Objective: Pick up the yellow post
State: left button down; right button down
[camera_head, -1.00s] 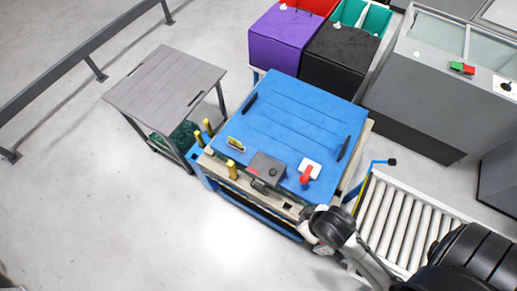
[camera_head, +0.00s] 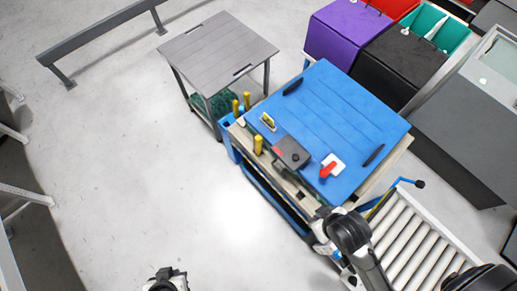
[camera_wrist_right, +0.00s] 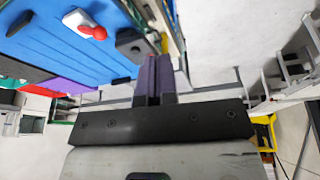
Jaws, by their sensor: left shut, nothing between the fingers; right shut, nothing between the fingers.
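Several short yellow posts stand along the left end of the blue-topped workbench (camera_head: 330,120). The nearest yellow post (camera_head: 258,145) is upright at the front left corner, and a second (camera_head: 235,108) and third (camera_head: 247,101) stand behind it. My left gripper (camera_head: 167,275) is at the bottom edge, over bare floor and well apart from the posts; it is shut and empty. My right arm reaches the bench's front right corner. The right gripper (camera_wrist_right: 153,65) shows in the right wrist view, shut with nothing between its fingers.
A dark box (camera_head: 291,152) and a red-and-white item (camera_head: 331,166) lie on the bench's front. A roller conveyor (camera_head: 410,240) stands at the right, a grey table (camera_head: 217,50) behind left. The floor at front left is clear.

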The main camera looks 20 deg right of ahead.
jog(key=c, duration=1.9)
grip_release()
jog(key=shift+s, duration=0.1)
jog(key=o, duration=0.8)
